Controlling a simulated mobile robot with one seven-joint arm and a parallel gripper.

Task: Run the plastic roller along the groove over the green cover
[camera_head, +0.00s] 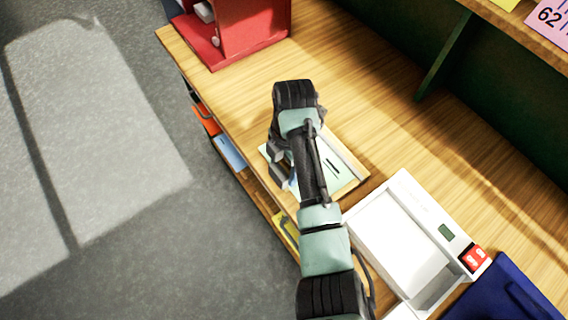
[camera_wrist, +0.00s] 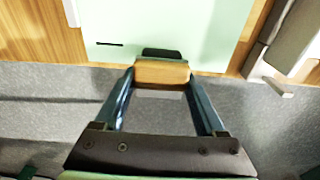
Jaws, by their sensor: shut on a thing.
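The pale green cover (camera_wrist: 165,28) lies on the wooden table and fills the top middle of the wrist view. It carries a short dark slot line. In the head view the cover (camera_head: 338,172) shows partly, behind my arm. My gripper (camera_wrist: 161,74) is shut on a tan block with a black end, which I take to be the plastic roller (camera_wrist: 161,73). The held piece is at the cover's near edge in the wrist view; whether it touches the cover I cannot tell. The fingertips are mostly hidden by my arm in the head view. I cannot make out the groove clearly.
A white tray-like box (camera_head: 405,245) with a red display stands right of the cover. A red shelf unit (camera_head: 245,30) stands at the far left end. A dark blue item (camera_head: 505,292) lies at the lower right. The table's front edge drops to grey floor (camera_head: 110,220).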

